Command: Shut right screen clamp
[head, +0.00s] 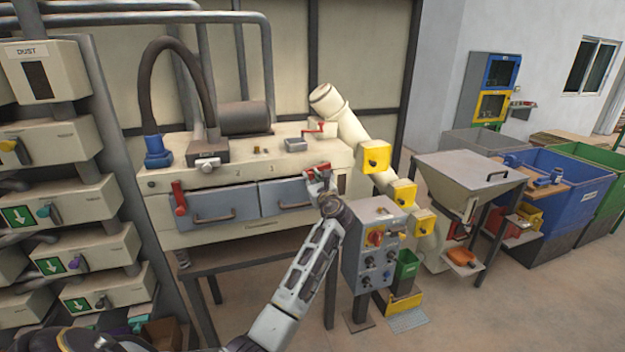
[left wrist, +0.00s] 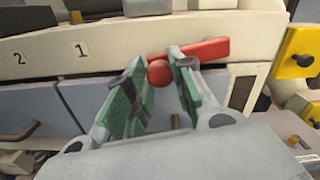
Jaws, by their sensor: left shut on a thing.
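The right screen clamp (head: 318,168) is a red lever at the right end of the cream machine's front. In the left wrist view its red bar (left wrist: 208,49) lies roughly level, and its round red knob (left wrist: 159,73) sits between the green-padded fingers. My left gripper (head: 320,182) is shut on the clamp's knob end; it also shows in the left wrist view (left wrist: 158,90). The fingers partly hide the lever. The left screen clamp (head: 178,198) is another red lever, pointing down at the machine's left end. My right gripper is not in view.
Two grey screen drawers (head: 213,205) with handles lie between the clamps. A control box (head: 372,245) with knobs stands close to the right of my left arm. Yellow boxes (head: 376,158) sit on the slanted pipe. A rack of cream units (head: 75,195) stands at left.

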